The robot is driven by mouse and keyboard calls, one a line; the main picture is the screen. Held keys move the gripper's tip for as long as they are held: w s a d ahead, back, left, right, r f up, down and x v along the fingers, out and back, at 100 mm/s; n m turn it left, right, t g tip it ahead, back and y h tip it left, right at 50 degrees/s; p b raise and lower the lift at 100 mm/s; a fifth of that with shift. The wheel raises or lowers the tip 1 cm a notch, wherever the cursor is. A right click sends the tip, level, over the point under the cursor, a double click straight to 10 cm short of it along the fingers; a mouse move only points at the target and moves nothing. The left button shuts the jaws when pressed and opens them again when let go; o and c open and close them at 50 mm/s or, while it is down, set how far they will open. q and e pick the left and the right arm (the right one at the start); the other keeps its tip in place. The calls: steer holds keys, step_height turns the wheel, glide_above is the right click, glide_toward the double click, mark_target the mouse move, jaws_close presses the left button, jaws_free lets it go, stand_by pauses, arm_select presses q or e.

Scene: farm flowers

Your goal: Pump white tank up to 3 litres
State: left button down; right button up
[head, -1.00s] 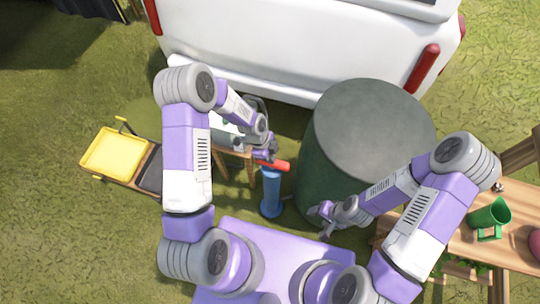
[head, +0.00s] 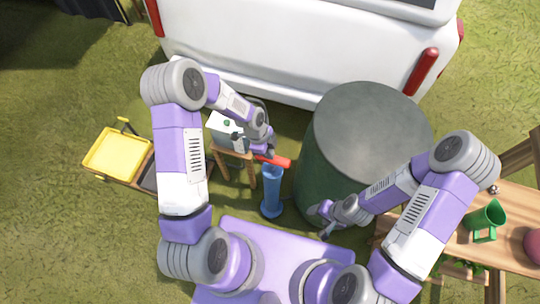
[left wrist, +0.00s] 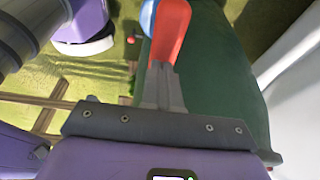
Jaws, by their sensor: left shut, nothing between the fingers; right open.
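A blue pump (head: 271,192) with a red handle (head: 275,161) stands upright on the grass, left of the large green barrel. My left gripper (head: 262,152) is shut and empty at the left end of the red handle. In the left wrist view the shut fingers (left wrist: 162,72) lie close against or over the red handle (left wrist: 171,28); I cannot tell if they touch. A whitish tank (head: 226,131) sits on a small wooden stool behind my left forearm, partly hidden; its level cannot be read. My right gripper (head: 322,224) is open and empty in front of the barrel.
The green barrel (head: 365,150) stands close to the right of the pump. A white vehicle (head: 300,50) is behind. A yellow tray cart (head: 117,155) is at left. A wooden table (head: 500,235) at right holds a green watering can (head: 487,220).

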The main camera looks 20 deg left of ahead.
arm_select(q)
steer(key=p+v, duration=0.1)
steer(key=v, duration=0.7)
steer(key=shift+w+f, duration=0.1)
stand_by(0.4)
